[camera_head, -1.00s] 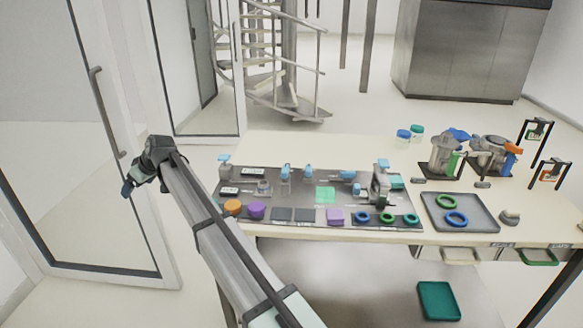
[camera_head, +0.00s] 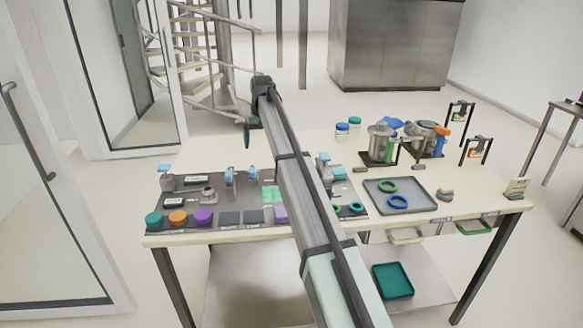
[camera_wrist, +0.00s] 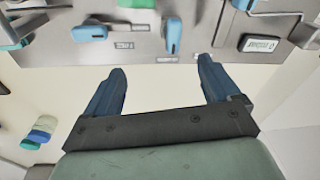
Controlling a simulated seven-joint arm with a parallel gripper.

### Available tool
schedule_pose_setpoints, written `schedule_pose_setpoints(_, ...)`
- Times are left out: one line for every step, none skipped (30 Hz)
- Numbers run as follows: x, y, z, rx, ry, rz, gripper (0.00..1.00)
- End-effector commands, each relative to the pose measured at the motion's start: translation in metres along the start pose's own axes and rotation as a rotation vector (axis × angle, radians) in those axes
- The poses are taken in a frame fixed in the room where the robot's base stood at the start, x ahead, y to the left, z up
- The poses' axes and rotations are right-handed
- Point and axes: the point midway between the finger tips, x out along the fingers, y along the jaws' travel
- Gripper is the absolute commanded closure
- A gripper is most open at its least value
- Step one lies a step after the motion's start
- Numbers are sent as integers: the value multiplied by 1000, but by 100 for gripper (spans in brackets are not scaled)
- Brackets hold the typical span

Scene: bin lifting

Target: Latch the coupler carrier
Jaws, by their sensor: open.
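My gripper (camera_head: 247,136) is at the back edge of the table in the head view, fingers pointing down. In the wrist view my gripper (camera_wrist: 163,69) has its two blue fingers wide apart with nothing between them. Fixtures with blue levers stand on the dark board (camera_head: 222,201). One blue lever (camera_wrist: 173,34) shows beyond the fingertips in the wrist view, apart from them. Two blue-handled fixtures (camera_head: 229,176) and (camera_head: 252,173) stand near the board's middle. I cannot tell which fixture is the coupler carrier or how its latch stands. My arm hides part of the board.
A grey tray (camera_head: 412,207) holds a green and a blue ring. Pitcher-like machines (camera_head: 382,143) stand at the back right. Coloured round pieces (camera_head: 178,218) line the board's front left. The table's back left (camera_head: 205,150) is clear.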

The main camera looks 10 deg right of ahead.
Motion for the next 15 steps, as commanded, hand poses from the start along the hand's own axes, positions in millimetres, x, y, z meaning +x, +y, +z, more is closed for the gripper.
schedule_pose_setpoints(-7, 29, 2, 50, -19, 15, 11)
schedule_pose_setpoints(-10, 43, 4, 76, -30, 23, 11)
schedule_pose_setpoints(-13, 59, 7, 107, -43, 34, 11)
schedule_pose_setpoints(-16, 69, 9, 129, -53, 40, 11)
schedule_pose_setpoints(-18, 79, 11, 147, -60, 46, 11)
schedule_pose_setpoints(-21, 89, 13, 168, -70, 52, 11)
schedule_pose_setpoints(-22, 95, 15, 181, -75, 56, 11)
schedule_pose_setpoints(-24, 101, 16, 193, -79, 59, 11)
schedule_pose_setpoints(-25, 106, 18, 204, -84, 63, 11)
schedule_pose_setpoints(-25, 109, 19, 210, -87, 65, 11)
schedule_pose_setpoints(-25, 111, 19, 214, -89, 67, 11)
schedule_pose_setpoints(-24, 112, 20, 217, -91, 68, 11)
schedule_pose_setpoints(-22, 113, 21, 218, -92, 68, 11)
schedule_pose_setpoints(-20, 113, 21, 218, -93, 68, 11)
schedule_pose_setpoints(-16, 113, 22, 218, -93, 68, 11)
